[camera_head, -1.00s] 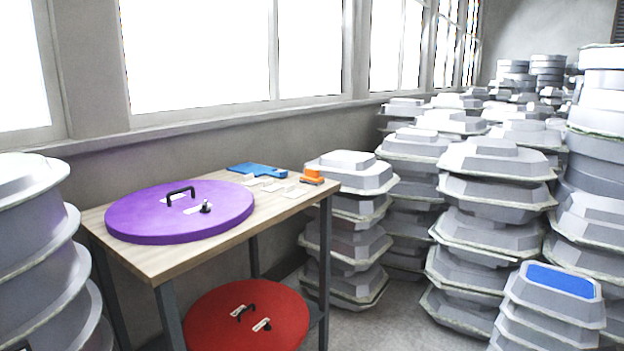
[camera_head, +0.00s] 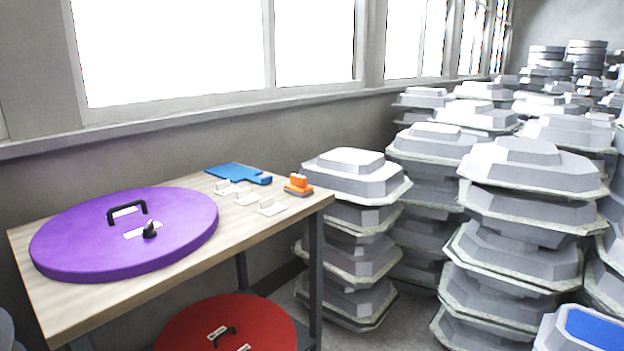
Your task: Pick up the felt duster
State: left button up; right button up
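A small block with an orange top and a grey base (camera_head: 298,185), which looks like the felt duster, sits on the wooden table (camera_head: 190,247) near its right end. Neither of my grippers shows in the head view, so I cannot see whether they are open or shut.
A purple disc with a black handle (camera_head: 85,245) covers the table's left part. A blue flat tool (camera_head: 237,173) and several small white plates (camera_head: 247,198) lie near the duster. A red disc (camera_head: 180,330) is below. Stacked grey moulds (camera_head: 345,185) crowd the right side.

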aim_at(298, 186)
jog(key=i+l, duration=0.4)
jog(key=i, duration=0.15)
jog(key=i+l, duration=0.4)
jog(key=i, duration=0.15)
